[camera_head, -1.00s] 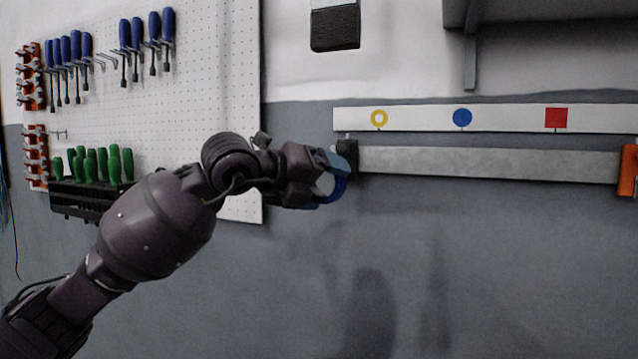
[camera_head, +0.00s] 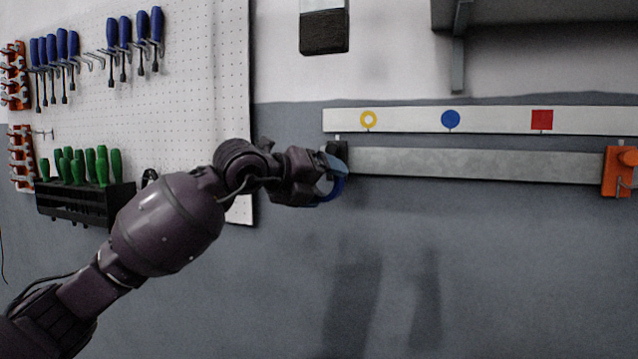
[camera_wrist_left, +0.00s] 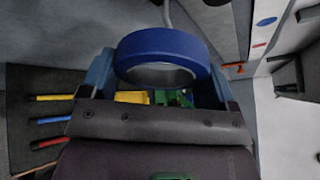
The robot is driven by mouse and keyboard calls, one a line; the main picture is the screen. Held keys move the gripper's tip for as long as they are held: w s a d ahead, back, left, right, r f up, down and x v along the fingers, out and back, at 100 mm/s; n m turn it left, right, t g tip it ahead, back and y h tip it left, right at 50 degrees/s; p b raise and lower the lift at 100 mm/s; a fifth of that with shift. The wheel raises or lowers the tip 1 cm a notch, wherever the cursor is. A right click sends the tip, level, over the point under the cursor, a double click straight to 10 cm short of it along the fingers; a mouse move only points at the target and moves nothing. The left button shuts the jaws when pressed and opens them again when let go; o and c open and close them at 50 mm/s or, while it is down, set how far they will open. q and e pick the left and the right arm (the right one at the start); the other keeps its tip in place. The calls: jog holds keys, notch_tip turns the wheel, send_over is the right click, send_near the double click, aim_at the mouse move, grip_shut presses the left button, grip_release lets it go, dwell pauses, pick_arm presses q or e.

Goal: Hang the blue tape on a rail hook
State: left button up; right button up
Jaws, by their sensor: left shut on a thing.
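My left gripper (camera_head: 322,182) is shut on the blue tape (camera_head: 338,188) near the left end of the rail. In the left wrist view the tape (camera_wrist_left: 160,42) is a blue ring held between the two fingers, its hole partly visible. The white rail strip (camera_head: 485,121) carries a yellow ring, a blue dot (camera_head: 450,118) and a red square (camera_head: 541,120). Small dark hooks show faintly beneath these marks. The tape is below and left of the yellow ring mark (camera_head: 368,120). Whether it touches a hook cannot be told. My right gripper is out of view.
A grey bar (camera_head: 480,165) runs below the strip, with an orange bracket (camera_head: 617,172) at its right end. A pegboard (camera_head: 190,90) with screwdrivers and a black rack (camera_head: 85,203) stands left. A shelf (camera_head: 540,12) is above. The wall below the bar is clear.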

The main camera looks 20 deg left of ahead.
pick_arm(q)
jog(key=shift+w, duration=0.85)
jog(key=w, duration=0.1)
jog(key=w+f, duration=0.1)
jog(key=shift+w+d+f, duration=0.1)
jog(key=shift+w+f, duration=0.05)
jog(key=shift+w, duration=0.2)
jog(key=shift+f, duration=0.1)
